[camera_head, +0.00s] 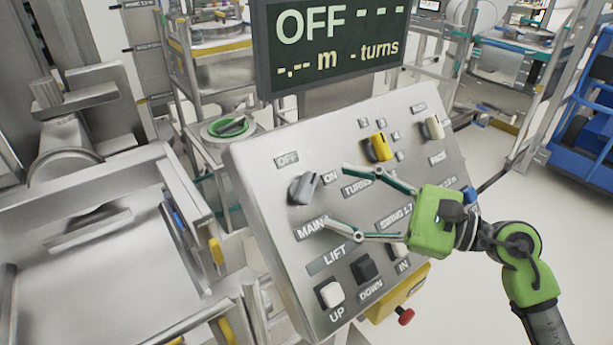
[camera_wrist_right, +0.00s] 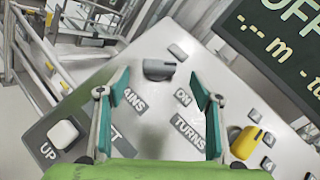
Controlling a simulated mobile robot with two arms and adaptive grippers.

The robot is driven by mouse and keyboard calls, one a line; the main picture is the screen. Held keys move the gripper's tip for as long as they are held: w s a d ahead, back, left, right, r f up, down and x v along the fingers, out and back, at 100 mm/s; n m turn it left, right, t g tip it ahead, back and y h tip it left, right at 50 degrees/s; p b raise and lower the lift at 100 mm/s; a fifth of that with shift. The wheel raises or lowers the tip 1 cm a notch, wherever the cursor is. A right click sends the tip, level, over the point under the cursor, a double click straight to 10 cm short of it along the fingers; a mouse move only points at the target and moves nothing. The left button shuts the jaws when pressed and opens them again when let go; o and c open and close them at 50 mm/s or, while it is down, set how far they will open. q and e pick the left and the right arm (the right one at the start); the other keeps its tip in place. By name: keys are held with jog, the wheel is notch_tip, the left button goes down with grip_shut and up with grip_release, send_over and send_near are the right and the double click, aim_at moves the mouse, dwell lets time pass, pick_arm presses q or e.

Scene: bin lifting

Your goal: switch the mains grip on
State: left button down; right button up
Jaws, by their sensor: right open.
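The grey mains grip (camera_head: 304,188) sits on the tilted control panel (camera_head: 262,200), between the OFF and ON labels and above the MAINS label. My right gripper (camera_head: 337,196) is open, with its fingers spread wide and pointing at the grip from the right. In the right wrist view the grip (camera_wrist_right: 158,69) shows between and a little beyond the open fingertips (camera_wrist_right: 160,78), with nothing held. I cannot tell the grip's exact setting. The display (camera_head: 330,45) above the panel reads OFF, with dashes. My left gripper is not in view.
A red knob (camera_head: 405,316) is below. Metal machinery stands left; a blue cart (camera_head: 585,125) stands right.

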aim_at(310, 187)
jog(key=p+x, duration=0.2)
jog(key=x, duration=0.4)
jog(key=shift+a+r, duration=0.15)
jog(key=shift+w+a, duration=0.3)
jog(key=shift+a, duration=0.3)
jog(key=c, duration=1.1)
